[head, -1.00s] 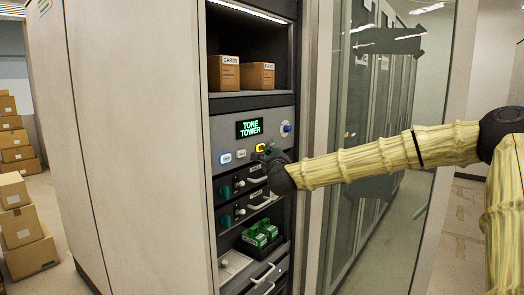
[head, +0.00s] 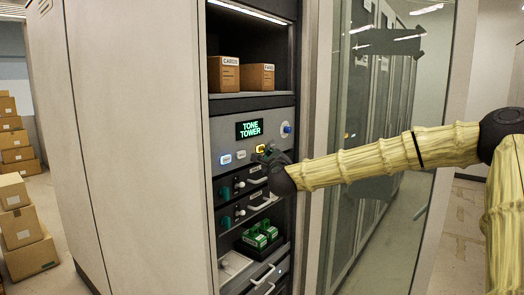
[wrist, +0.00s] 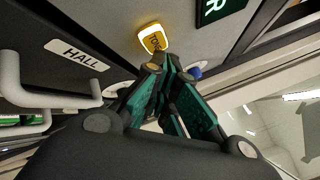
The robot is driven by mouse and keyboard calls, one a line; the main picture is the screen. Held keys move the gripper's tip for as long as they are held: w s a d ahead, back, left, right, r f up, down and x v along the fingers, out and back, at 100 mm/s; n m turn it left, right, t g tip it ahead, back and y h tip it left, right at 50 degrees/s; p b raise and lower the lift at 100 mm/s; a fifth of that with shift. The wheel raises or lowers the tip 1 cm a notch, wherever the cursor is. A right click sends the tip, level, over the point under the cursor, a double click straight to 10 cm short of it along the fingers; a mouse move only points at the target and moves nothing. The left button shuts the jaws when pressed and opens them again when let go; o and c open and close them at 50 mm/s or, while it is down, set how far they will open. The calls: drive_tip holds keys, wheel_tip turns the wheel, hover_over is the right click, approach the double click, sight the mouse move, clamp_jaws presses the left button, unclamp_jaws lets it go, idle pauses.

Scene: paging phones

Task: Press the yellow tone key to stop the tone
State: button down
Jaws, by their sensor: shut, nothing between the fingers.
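The yellow tone key (head: 261,148) is on the grey panel of the rack, below the green display reading TONE TOWER (head: 249,129). In the wrist view the key (wrist: 152,38) is lit and sits just beyond my fingertips. My gripper (head: 267,154) is shut and empty, with its tips at the lower right of the key. In the wrist view my gripper (wrist: 164,62) overlaps the key's lower edge. I cannot tell whether the tips touch the key.
A blue key (head: 226,158) and a pale key (head: 241,155) are left of the yellow one. A blue knob (head: 286,129) is to its right. Handles (head: 257,181) stick out below. An open glass door (head: 375,150) stands right of the rack, behind my arm.

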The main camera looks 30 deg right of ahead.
drive_tip(key=shift+w+a+f+b, duration=0.1)
drive_tip(key=shift+w+b, duration=0.05)
drive_tip(key=shift+b, duration=0.15)
drive_tip(key=shift+w+a, duration=0.15)
drive_tip(key=shift+w, duration=0.1)
idle(0.5)
drive_tip(key=shift+s+b, duration=0.1)
drive_tip(key=shift+b, duration=0.25)
drive_tip(key=shift+s+d, duration=0.2)
drive_tip(key=shift+s, duration=0.15)
drive_tip(key=s+d, duration=0.2)
drive_tip(key=s, duration=0.3)
drive_tip(key=shift+s+d+b, duration=0.15)
drive_tip(key=shift+s+b, duration=0.15)
drive_tip(key=shift+b, duration=0.1)
idle(2.3)
